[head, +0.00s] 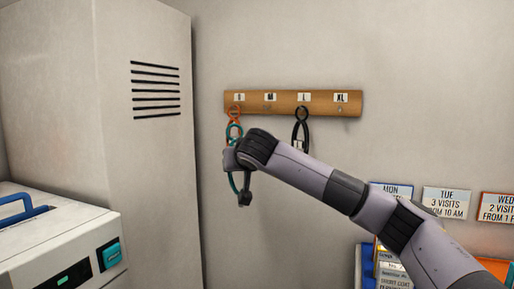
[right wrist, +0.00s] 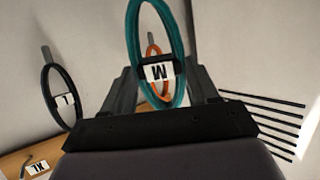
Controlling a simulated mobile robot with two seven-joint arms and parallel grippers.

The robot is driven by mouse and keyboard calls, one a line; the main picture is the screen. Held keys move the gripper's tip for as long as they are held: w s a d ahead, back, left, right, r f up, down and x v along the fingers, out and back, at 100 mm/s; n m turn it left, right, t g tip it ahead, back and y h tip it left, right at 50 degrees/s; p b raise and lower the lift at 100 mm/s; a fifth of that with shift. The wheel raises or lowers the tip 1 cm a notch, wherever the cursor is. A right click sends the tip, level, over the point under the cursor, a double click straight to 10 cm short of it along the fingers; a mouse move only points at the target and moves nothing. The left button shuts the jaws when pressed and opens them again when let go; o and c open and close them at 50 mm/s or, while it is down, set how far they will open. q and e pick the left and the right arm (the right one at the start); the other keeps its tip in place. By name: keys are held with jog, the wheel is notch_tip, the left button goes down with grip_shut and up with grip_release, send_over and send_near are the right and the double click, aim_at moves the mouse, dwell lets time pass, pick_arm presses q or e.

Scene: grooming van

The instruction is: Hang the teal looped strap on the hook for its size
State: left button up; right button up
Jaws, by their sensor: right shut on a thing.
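The teal looped strap (head: 233,182) is in my right gripper (head: 236,160), in front of the wall below the left end of the hook board. In the right wrist view the teal strap (right wrist: 181,45) stands between the fingers of my right gripper (right wrist: 160,88), with a white tag (right wrist: 159,72) reading M. The wooden hook board (head: 285,111) has labels S, M (head: 270,97), L and XL from left to right. The strap's top overlaps the orange strap (head: 233,113) under S, and I cannot tell whether they touch. No strap hangs under M. My left gripper is out of view.
A black strap (head: 301,122) hangs under L, partly behind my right arm. A tall grey cabinet (head: 105,140) stands left of the board. A white machine (head: 60,245) is at lower left. Sign cards (head: 446,202) and boxes are at lower right. The wall around the board is clear.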

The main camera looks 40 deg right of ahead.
jog(key=d+r+m+h, duration=0.1)
jog(key=d+r+h, duration=0.1)
jog(key=d+r, duration=0.4)
jog(key=w+d+f+p, duration=0.2)
jog(key=w+d+p, duration=0.1)
jog(key=d, duration=0.5)
jog(key=shift+w+d+t, duration=0.3)
jog(key=shift+w+t, duration=0.1)
jog(key=shift+w, duration=0.15)
dwell(0.5)
dwell(0.5)
jog(key=o, duration=1.2)
jog(key=shift+s, duration=0.1)
